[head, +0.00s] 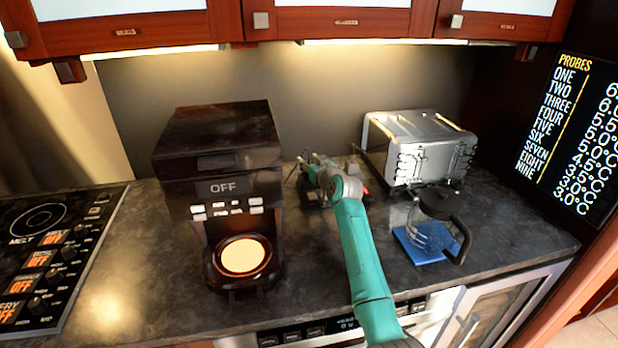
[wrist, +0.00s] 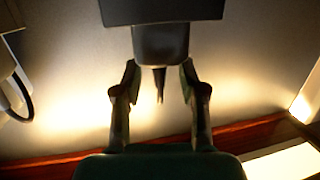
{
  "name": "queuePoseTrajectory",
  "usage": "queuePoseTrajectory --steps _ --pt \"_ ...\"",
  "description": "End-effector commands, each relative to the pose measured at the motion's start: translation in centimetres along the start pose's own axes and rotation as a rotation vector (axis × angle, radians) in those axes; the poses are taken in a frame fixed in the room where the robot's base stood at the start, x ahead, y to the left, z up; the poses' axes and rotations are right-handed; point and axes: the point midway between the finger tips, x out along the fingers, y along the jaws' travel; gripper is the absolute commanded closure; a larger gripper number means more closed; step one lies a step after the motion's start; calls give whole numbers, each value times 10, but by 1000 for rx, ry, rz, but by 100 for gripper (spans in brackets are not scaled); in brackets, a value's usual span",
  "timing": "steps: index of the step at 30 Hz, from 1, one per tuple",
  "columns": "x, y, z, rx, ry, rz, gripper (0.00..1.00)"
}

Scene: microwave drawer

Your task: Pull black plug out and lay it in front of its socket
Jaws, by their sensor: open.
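My gripper (wrist: 158,75) is open, with one finger on each side of a dark, tapered body in the wrist view. That body, which looks like the black plug (wrist: 160,45), has a thin stem pointing between the fingers. Gaps show on both sides. It joins a wide dark block, probably its socket (wrist: 160,10), at the top edge. In the head view, my gripper (head: 314,172) is over the back of the counter, between the coffee machine and the toaster. The plug and socket cannot be told apart there.
A black coffee machine (head: 222,160) stands left of my gripper. A silver toaster (head: 418,145) stands to the right. A glass jug (head: 436,225) with a black handle sits on a blue mat (head: 420,255) at the right. Bare counter (head: 310,265) shows in front, beside my arm.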

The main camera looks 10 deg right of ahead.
Motion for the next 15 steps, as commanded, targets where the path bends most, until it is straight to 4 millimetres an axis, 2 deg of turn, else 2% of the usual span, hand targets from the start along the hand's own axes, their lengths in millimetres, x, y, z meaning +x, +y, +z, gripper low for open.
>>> queuePoseTrajectory --steps 6,7,12,15 --pt "1 0 0 0 0 0 58" --pt "1 0 0 0 0 0 61" --pt "1 0 0 0 0 0 100" --pt "1 0 0 0 0 0 100"
